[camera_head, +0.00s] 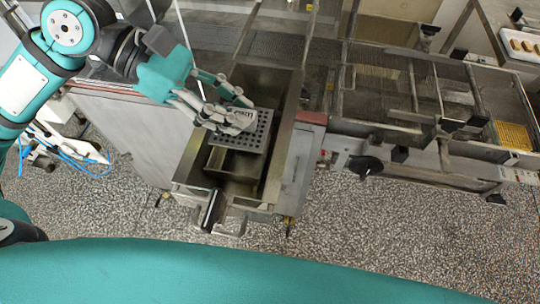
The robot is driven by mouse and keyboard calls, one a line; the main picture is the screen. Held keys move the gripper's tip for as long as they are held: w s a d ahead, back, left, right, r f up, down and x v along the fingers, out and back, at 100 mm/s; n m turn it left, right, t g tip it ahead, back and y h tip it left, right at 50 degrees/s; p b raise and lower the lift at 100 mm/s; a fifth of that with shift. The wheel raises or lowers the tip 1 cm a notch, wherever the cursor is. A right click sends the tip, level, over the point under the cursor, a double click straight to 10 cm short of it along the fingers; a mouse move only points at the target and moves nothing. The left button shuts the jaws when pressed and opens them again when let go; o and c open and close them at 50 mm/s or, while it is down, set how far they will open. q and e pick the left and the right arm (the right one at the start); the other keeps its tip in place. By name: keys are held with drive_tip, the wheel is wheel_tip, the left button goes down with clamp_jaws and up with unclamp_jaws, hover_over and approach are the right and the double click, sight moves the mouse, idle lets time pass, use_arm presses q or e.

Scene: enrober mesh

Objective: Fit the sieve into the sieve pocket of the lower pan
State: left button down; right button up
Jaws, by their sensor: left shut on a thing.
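The sieve (256,139) is a dark grey perforated plate in the middle of the camera_head view. My left gripper (240,118) comes in from the upper left and is shut on the sieve at its upper left side. The lower pan (188,172) is a long metal trough below the sieve. The sieve is over the pan's inside; I cannot tell whether it touches the pan. A metal-walled opening (232,163) shows in the pan just below the sieve's near edge; the sieve and gripper hide what lies under them. My right gripper is not in view.
A mesh conveyor (380,85) runs to the right of the pan, with a yellow grid (512,135) at its far end. A tray of small items (522,44) stands at the upper right. Blue hoses (75,150) lie at the left. The speckled floor (370,220) in front is clear.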

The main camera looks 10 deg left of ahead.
use_arm(q)
drive_tip(key=f, duration=0.6)
drive_tip(key=a+f, duration=0.1)
drive_tip(key=f, duration=0.2)
drive_tip(key=shift+f, duration=0.25)
drive_tip(key=shift+a+f, duration=0.1)
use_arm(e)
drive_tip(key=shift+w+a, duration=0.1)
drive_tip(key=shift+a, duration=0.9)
